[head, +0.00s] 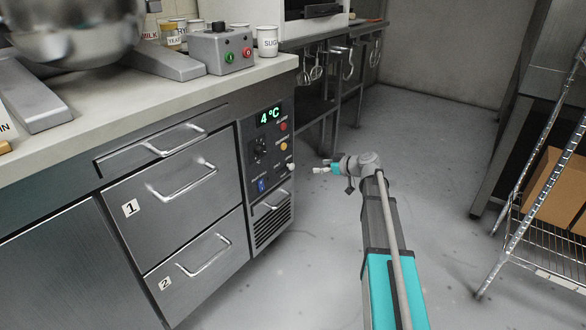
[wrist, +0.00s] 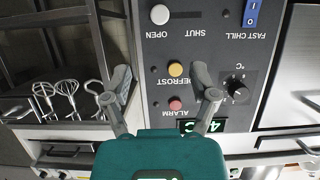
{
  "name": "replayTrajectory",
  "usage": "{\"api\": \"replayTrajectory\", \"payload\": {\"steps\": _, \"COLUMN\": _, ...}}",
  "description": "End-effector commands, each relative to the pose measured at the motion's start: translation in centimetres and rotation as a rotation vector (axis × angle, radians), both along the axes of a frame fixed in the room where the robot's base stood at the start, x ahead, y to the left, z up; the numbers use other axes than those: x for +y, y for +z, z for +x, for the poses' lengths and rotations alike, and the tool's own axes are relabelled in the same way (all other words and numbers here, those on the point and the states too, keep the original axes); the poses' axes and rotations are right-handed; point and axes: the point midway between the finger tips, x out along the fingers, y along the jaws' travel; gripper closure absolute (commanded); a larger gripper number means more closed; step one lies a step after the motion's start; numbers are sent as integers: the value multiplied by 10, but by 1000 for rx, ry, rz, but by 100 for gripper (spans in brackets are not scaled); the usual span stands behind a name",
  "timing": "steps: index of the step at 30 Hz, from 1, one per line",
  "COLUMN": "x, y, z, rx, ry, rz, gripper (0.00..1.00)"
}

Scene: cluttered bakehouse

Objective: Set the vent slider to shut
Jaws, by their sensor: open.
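The vent slider's round white knob (wrist: 160,14) is at the OPEN end of its dark slot in the wrist view, which shows the panel upside down. The SHUT label (wrist: 195,33) is toward the slot's other end. In the head view the small white knob (head: 291,165) is at the right edge of the control panel (head: 258,180). My gripper (head: 320,166) is right of the panel, apart from it. In the wrist view my gripper (wrist: 161,76) is open and empty, its fingers appearing either side of the buttons.
A yellow defrost button (wrist: 176,68), red alarm button (wrist: 175,103), black dial (wrist: 236,90) and blue fast chill switch (wrist: 254,12) are near the slider. Whisks (wrist: 67,90) hang left in the wrist view. A wire rack (head: 540,245) stands right; the floor between is clear.

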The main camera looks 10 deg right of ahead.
Motion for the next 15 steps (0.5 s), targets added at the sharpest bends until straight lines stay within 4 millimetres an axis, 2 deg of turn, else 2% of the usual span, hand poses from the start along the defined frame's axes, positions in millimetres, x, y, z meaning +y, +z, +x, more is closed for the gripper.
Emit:
{"api": "replayTrajectory", "payload": {"steps": 8, "x": 5, "y": -4, "z": 6, "rx": 2, "ry": 1, "rz": 0, "gripper": 25}}
{"api": "replayTrajectory", "payload": {"steps": 15, "x": 21, "y": -15, "z": 23, "rx": 1, "ry": 2, "rz": 1, "gripper": 25}}
